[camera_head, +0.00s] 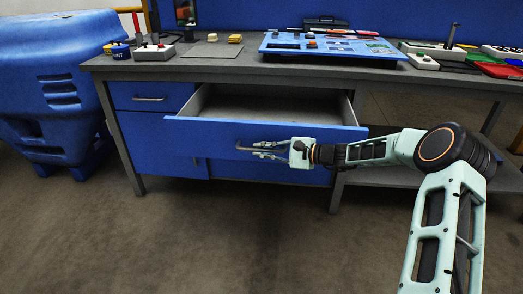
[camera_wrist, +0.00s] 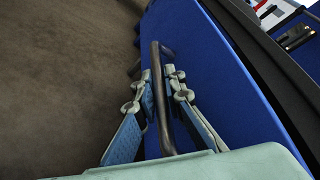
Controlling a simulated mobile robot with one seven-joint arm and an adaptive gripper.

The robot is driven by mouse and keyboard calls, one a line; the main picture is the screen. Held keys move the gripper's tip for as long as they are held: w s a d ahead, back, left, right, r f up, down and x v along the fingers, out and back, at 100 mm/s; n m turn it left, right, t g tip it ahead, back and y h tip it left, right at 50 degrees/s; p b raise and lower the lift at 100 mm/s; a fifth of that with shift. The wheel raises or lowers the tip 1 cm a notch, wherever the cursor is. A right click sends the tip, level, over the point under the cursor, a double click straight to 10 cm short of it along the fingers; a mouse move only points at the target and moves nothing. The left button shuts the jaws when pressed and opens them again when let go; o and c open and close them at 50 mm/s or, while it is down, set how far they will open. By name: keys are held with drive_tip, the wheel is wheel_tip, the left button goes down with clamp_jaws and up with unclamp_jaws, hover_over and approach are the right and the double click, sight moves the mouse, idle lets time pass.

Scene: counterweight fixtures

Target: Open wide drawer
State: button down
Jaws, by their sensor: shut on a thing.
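The wide drawer (camera_head: 215,131) is a blue-fronted drawer under the grey workbench top, and in the head view it stands pulled out with its grey interior (camera_head: 270,105) showing. Its front also shows in the wrist view (camera_wrist: 205,75). My gripper (camera_head: 250,150) is at the drawer front. In the wrist view my gripper (camera_wrist: 160,88) has its two fingers on either side of the bar handle (camera_wrist: 158,115), shut on it. In the head view the handle is largely hidden by the fingers.
A smaller blue drawer (camera_head: 150,98) to the left is shut. The bench top (camera_head: 160,66) holds a blue panel (camera_head: 330,47), a switch box (camera_head: 153,52) and small parts. A large blue bin (camera_head: 60,90) stands at the left. The floor (camera_head: 200,240) in front is clear.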

drive_tip(key=shift+s, duration=0.15)
drive_tip(key=c, duration=2)
unclamp_jaws()
drive_tip(key=shift+d, duration=0.1)
drive_tip(key=v, duration=1.2)
